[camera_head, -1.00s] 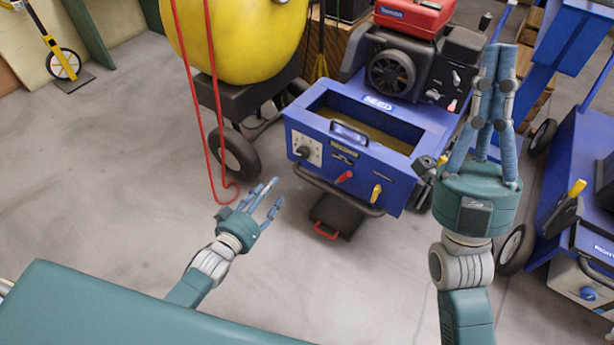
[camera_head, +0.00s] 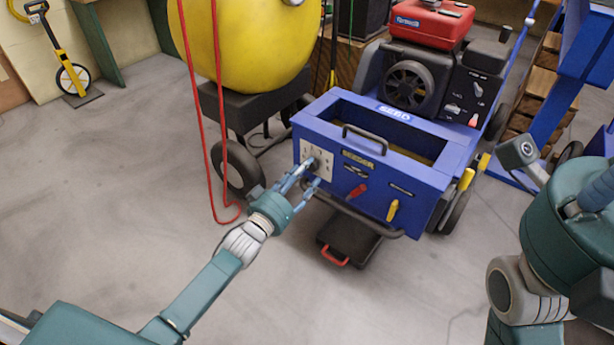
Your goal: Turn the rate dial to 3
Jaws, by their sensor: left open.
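The rate dial (camera_head: 311,164) is a dark knob on a pale square plate (camera_head: 327,162) at the left of the front of the blue seeder box (camera_head: 436,167). My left gripper (camera_head: 310,174) is open, with its blue fingers pointing up and right at the dial. A fingertip overlaps the knob's lower left in the picture; I cannot tell whether it touches. The fingers partly cover the knob, so its setting is too small to read. My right gripper (camera_head: 598,192) is at the right edge, partly cut off, far from the dial; its fingertips are not clear.
A red cord (camera_head: 207,150) hangs beside the yellow tank (camera_head: 250,45). The floor (camera_head: 110,190) at left is clear.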

